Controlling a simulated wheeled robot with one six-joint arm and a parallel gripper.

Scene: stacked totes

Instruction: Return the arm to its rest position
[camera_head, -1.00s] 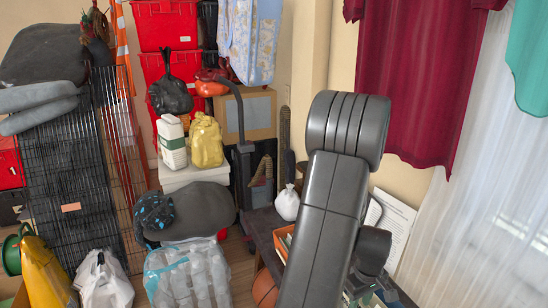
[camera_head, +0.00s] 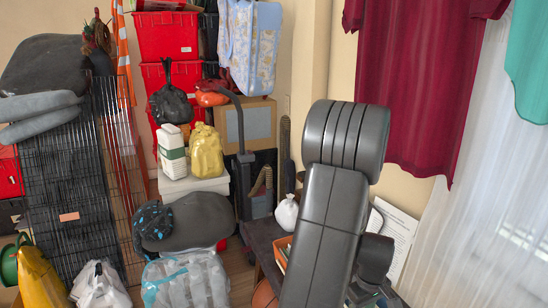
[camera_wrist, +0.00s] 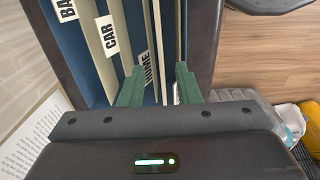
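My arm (camera_head: 325,215) rises as dark grey links at the right of the head view, bent at its upper joint. My gripper (camera_wrist: 158,82) does not show in the head view. In the wrist view its two green fingers stand apart with a gap between them, and it looks open and empty. Beyond the fingertips is a dark box holding upright file dividers (camera_wrist: 92,45) with labels such as "CAR" and "HOME". I cannot tell whether the fingertips touch the dividers.
Red totes (camera_head: 166,36) are stacked at the back, with a cardboard box (camera_head: 250,124) beside them. A black wire rack (camera_head: 65,170) stands at left. A white bag (camera_head: 286,212) sits on a dark bench beside my arm. A maroon cloth (camera_head: 415,80) hangs behind my arm.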

